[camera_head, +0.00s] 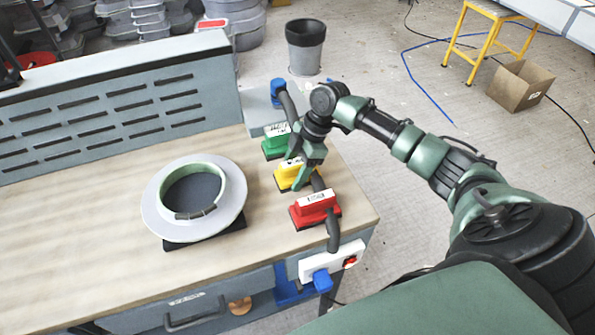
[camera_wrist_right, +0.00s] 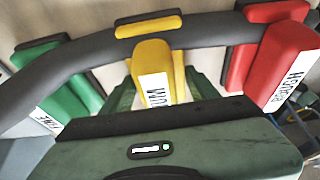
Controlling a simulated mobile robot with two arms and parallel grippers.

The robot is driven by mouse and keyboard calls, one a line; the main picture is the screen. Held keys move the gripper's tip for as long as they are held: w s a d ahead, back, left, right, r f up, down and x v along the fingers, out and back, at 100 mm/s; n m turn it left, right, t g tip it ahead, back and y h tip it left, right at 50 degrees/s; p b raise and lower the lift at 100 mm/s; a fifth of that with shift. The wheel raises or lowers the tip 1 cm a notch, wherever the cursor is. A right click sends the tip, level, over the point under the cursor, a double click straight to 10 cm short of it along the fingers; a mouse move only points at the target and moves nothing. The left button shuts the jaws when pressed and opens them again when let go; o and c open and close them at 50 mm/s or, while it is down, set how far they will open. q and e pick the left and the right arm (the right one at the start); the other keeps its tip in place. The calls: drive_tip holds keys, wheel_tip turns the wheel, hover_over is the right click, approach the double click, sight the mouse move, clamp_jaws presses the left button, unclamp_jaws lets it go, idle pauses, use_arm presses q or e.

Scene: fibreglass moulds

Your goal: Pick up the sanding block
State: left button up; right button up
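Three sanding blocks stand in a row near the right end of the workbench: green (camera_head: 276,141), yellow (camera_head: 284,178) and red (camera_head: 316,206). My right gripper (camera_head: 303,172) is down at the yellow block, with its fingers on either side of it. In the right wrist view the yellow block (camera_wrist_right: 152,72) lies between the green fingers, the green block (camera_wrist_right: 75,90) to the left and the red block (camera_wrist_right: 284,65) to the right. The fingers look spread; contact with the yellow block is not clear. My left gripper is out of view.
A dark hose (camera_wrist_right: 85,62) runs across the blocks. A round grey-green mould ring (camera_head: 155,205) sits on the wooden bench (camera_head: 80,225) to the left. A slotted panel (camera_head: 110,105) bounds the back. A dark bin (camera_head: 305,50) stands on the floor beyond.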

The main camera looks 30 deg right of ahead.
sight(293, 162)
drive_tip(key=c, duration=0.5)
drive_tip(key=shift+r, duration=0.15)
wheel_tip(293, 162, up, 20)
drive_tip(key=b, duration=0.2)
drive_tip(key=shift+r+b, duration=0.15)
drive_tip(key=shift+b, duration=0.25)
